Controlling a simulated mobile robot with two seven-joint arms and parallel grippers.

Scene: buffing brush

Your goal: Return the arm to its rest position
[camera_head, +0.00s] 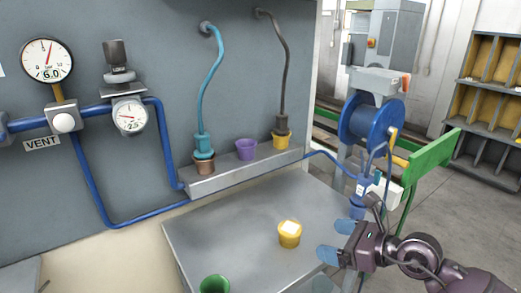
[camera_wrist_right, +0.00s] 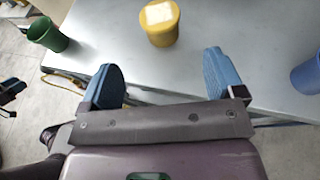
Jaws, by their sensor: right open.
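My right gripper (camera_head: 337,240) is at the right edge of the metal table (camera_head: 225,250). Its two blue fingers are apart, and in the right wrist view the gap between them (camera_wrist_right: 160,75) is empty. A yellow cup (camera_head: 289,238) with a pale square block (camera_head: 290,227) in its top stands on the table, left of the fingers and apart from them. The right wrist view shows this cup (camera_wrist_right: 161,32) beyond the fingertips. My left gripper cannot be made out in the head view.
A green cup (camera_head: 214,285) stands at the table's front, and a blue cup (camera_head: 356,211) at its right edge. A ledge (camera_head: 240,173) at the back holds a purple cup (camera_head: 246,150) and two hose ends. A hose reel (camera_head: 370,120) stands behind my right arm. The table's middle left is bare.

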